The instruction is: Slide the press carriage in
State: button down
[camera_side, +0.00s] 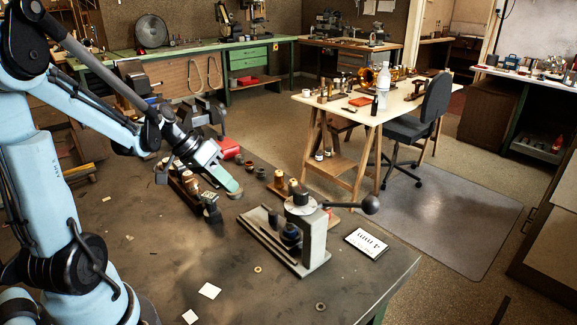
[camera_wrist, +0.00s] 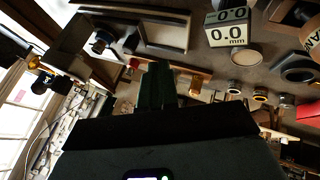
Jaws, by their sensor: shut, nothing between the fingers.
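The press (camera_side: 313,238) stands on the dark bench in the side view, a grey upright with a round top and a lever ending in a dark ball. Its long flat base (camera_side: 262,228) reaches toward the back left. A dark round stack (camera_side: 290,236) sits beside the upright; I cannot tell which part is the carriage. My gripper (camera_side: 233,191) is shut and empty, above the bench to the left of the press and apart from it. Its closed dark green fingers also show in the wrist view (camera_wrist: 158,85), where what looks like the press base (camera_wrist: 166,30) lies beyond them.
A cube readout (camera_wrist: 229,28) shows 0.0 mm in the wrist view; it stands below my gripper in the side view (camera_side: 211,209). Rings (camera_wrist: 260,95) and spools (camera_side: 280,179) lie behind the press. A white card (camera_side: 367,243) lies right of it. The front bench is mostly clear.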

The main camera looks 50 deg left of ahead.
aim_at(268, 229)
jog(key=x, duration=0.6)
jog(key=shift+w+d+f, duration=0.1)
jog(key=d, duration=0.2)
jog(key=shift+w+d, duration=0.25)
jog(key=shift+d, duration=0.05)
jog(key=shift+w+d, duration=0.15)
jog(key=shift+d, duration=0.45)
jog(key=shift+d, duration=2)
